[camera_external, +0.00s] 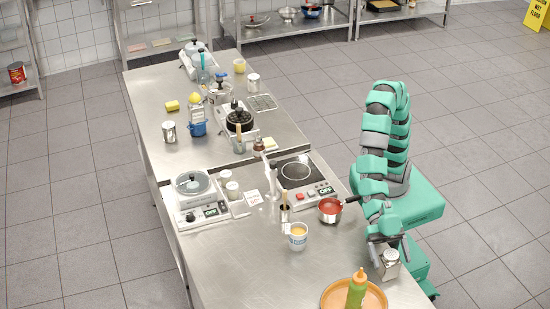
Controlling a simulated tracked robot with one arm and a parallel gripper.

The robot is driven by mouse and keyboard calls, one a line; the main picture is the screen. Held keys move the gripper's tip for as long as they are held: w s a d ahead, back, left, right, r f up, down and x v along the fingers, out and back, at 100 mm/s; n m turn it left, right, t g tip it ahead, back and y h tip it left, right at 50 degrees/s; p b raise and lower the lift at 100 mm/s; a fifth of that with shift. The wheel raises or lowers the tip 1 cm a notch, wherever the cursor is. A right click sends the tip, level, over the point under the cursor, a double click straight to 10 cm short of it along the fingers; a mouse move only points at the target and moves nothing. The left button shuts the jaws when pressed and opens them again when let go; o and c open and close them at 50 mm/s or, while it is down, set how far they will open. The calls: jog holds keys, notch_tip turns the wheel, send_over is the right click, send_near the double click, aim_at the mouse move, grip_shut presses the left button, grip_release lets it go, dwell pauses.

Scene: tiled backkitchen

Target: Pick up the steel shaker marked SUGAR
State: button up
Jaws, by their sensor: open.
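A small steel shaker (391,265) stands upright near the right edge of the steel counter (270,280). Its marking is too small to read, so I cannot tell if it says SUGAR. My gripper (385,247) points down at this shaker's top and is open. The fingers appear to be at or beside the shaker, and I cannot tell if they touch it. Another steel canister (169,132) stands on the far left of the counter, and one more (253,81) stands farther back. Their markings are also unreadable.
An orange plate (373,299) with a green bottle (357,288) is at the front. A pan of red sauce (330,210) sits close left of my arm. The counter's front left is clear.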

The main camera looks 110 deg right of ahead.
jog(key=shift+a, duration=0.15)
jog(key=c, duration=1.2)
jog(key=shift+r, duration=0.1)
jog(key=shift+r+p, duration=1.2)
jog(key=shift+r, duration=0.65)
jog(key=s+d+r+b, duration=0.1)
jog(key=s+d+b, duration=0.4)
jog(key=s+d, duration=0.4)
jog(key=d, duration=0.4)
jog(key=shift+s+b, duration=0.2)
jog(key=shift+b, duration=0.15)
